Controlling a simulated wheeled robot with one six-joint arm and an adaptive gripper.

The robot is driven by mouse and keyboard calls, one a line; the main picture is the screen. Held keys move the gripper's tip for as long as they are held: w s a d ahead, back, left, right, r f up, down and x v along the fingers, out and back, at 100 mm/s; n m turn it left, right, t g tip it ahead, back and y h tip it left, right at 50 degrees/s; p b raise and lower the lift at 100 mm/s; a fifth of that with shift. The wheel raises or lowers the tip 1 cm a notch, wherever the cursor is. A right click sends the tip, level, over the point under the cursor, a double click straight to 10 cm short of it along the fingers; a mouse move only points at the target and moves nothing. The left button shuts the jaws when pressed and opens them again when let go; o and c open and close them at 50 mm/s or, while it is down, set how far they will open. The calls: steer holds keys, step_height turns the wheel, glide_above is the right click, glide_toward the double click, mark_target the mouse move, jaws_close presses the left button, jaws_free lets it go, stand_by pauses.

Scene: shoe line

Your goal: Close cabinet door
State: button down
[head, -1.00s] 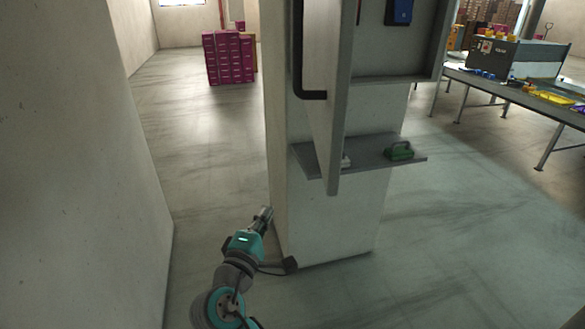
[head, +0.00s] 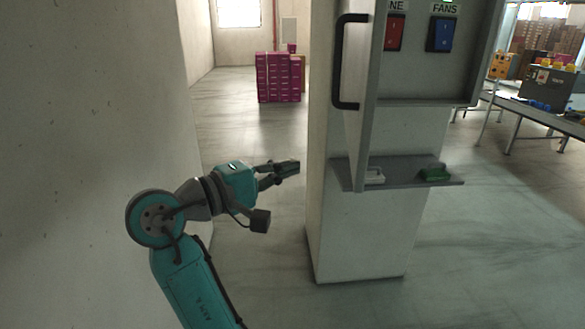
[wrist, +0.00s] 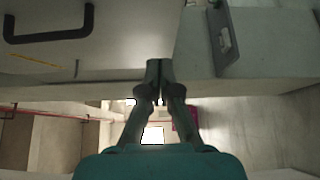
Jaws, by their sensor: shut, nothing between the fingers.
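The cabinet door (head: 356,130) is a grey panel with a black bar handle (head: 345,62). It stands swung open at the left of the cabinet (head: 425,85) on a pillar, with red and blue switches visible inside. My gripper (head: 296,168) is shut and empty, left of the door and lower than the handle, apart from it in the head view. In the wrist view the door (wrist: 120,45) and its handle (wrist: 50,30) fill the upper left, and my shut fingertips (wrist: 158,68) lie close to the door's edge; I cannot tell whether they touch.
A grey shelf (head: 400,182) with a green item (head: 434,174) and a pale item sits below the cabinet. The pillar (head: 365,235) stands right of my arm, a wall (head: 85,120) to the left. Magenta boxes (head: 279,78) stand behind. A conveyor table (head: 530,108) is at right.

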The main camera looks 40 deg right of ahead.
glide_toward(352, 153)
steer(key=w+d, duration=0.3)
steer(key=d, duration=0.1)
steer(key=shift+s+d, duration=0.25)
steer(key=shift+s, duration=0.3)
steer(key=shift+s+d, duration=0.25)
steer(key=shift+s, duration=0.3)
steer(key=shift+s+d, duration=0.5)
steer(key=shift+d, duration=0.05)
